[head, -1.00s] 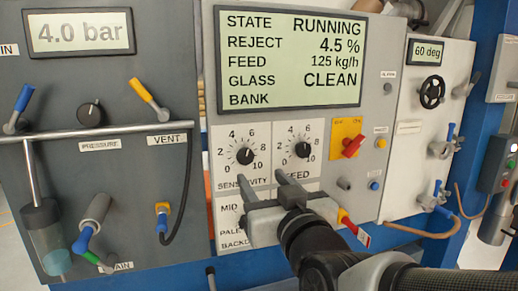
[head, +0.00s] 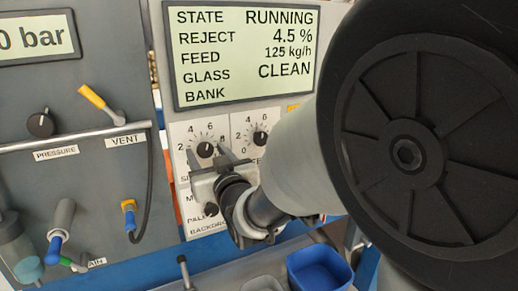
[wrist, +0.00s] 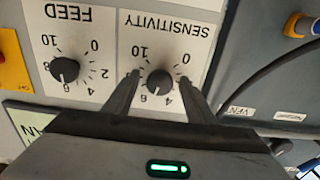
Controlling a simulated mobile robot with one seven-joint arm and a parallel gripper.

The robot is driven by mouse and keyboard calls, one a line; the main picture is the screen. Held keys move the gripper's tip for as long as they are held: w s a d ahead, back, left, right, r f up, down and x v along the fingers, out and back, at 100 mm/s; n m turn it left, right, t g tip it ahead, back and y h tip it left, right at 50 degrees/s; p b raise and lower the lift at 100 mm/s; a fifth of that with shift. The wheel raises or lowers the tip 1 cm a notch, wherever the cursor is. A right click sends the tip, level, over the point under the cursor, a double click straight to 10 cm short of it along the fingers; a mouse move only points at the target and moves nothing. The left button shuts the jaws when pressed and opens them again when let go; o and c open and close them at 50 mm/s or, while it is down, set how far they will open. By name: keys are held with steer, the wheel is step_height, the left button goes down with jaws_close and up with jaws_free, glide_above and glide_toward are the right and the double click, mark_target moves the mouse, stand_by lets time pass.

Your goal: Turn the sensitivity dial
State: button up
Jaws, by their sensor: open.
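The sensitivity dial (head: 205,149) is a black round knob on a white scale plate below the display. It also shows in the wrist view (wrist: 160,82), upside down, with its white pointer near the 6. My gripper (head: 208,156) is at this dial; in the wrist view (wrist: 160,77) its two fingers lie on either side of the knob. The jaws are open, with visible space between each finger and the knob. I cannot tell how far the fingertips reach along the knob. The fingers hide parts of the scale.
The similar feed dial (wrist: 64,70) sits beside it. The display (head: 245,57) hangs above. A black hose (head: 148,185) and yellow-handled vent valve (head: 98,102) are on the left panel. A blue bin (head: 320,270) stands below. My arm covers the right of the head view.

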steer(key=c, duration=1)
steer(key=m+b, duration=0.1)
steer(key=b, duration=0.1)
steer(key=shift+w+f+b, duration=0.1)
steer(key=shift+f+b, duration=0.2)
steer(key=shift+b, duration=0.1)
steer(key=shift+c, duration=0.2)
steer(key=shift+r+m+b, duration=0.1)
steer(key=shift+m+b, duration=0.6)
steer(key=shift+b, duration=0.2)
steer(key=shift+r, duration=0.2)
steer(key=o, duration=1)
steer(key=shift+o, duration=0.2)
